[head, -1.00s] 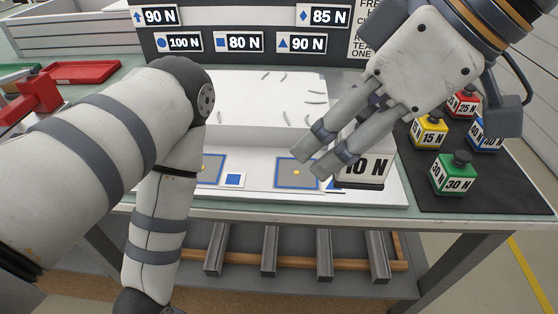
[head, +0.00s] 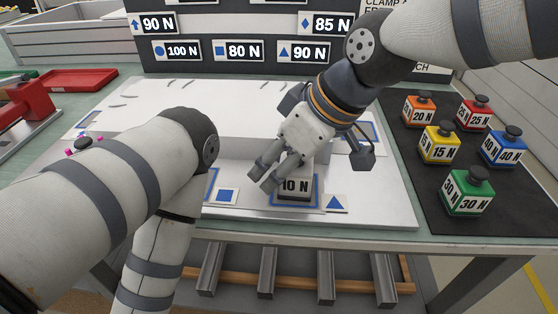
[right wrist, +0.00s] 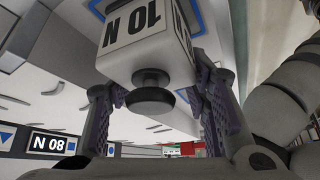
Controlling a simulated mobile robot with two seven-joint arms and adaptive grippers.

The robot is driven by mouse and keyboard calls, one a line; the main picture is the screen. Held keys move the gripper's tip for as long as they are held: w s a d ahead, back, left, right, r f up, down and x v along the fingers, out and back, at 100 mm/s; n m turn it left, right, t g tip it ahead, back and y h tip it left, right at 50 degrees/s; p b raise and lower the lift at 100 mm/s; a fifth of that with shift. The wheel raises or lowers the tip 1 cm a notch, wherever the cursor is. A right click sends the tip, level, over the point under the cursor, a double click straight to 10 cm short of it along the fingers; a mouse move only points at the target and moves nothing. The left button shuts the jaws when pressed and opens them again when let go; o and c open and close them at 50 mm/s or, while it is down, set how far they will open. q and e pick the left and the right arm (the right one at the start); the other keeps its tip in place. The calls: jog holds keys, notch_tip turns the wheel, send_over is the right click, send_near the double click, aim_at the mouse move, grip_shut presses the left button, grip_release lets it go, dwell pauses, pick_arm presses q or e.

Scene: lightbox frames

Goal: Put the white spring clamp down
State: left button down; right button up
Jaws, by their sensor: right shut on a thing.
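The white spring clamp (head: 294,187) is a white block marked 10 N, upright at a blue-outlined square (head: 316,195) on the white board. My right gripper (head: 266,179) is shut on it, coming down from the upper right. In the right wrist view the clamp (right wrist: 146,35) shows with its dark knob (right wrist: 152,95) between the two fingers, and part of the blue outline is behind it. I cannot tell whether its base touches the board. My left arm crosses the left side of the head view; its gripper is out of view.
A blue triangle label (head: 335,203) lies right of the clamp and a blue square label (head: 227,196) left of it. Several coloured weighted blocks, such as the green one (head: 467,194), stand on a black mat (head: 408,148) at right. A sign panel (head: 237,22) stands behind.

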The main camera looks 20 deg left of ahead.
jog(key=o, duration=1.4)
jog(key=shift+o, duration=0.2)
pick_arm(q)
jog(key=shift+w+r+p, duration=0.5)
jog(key=shift+w+r, duration=0.15)
pick_arm(e)
jog(key=v, duration=1.2)
jog(key=shift+r, duration=0.1)
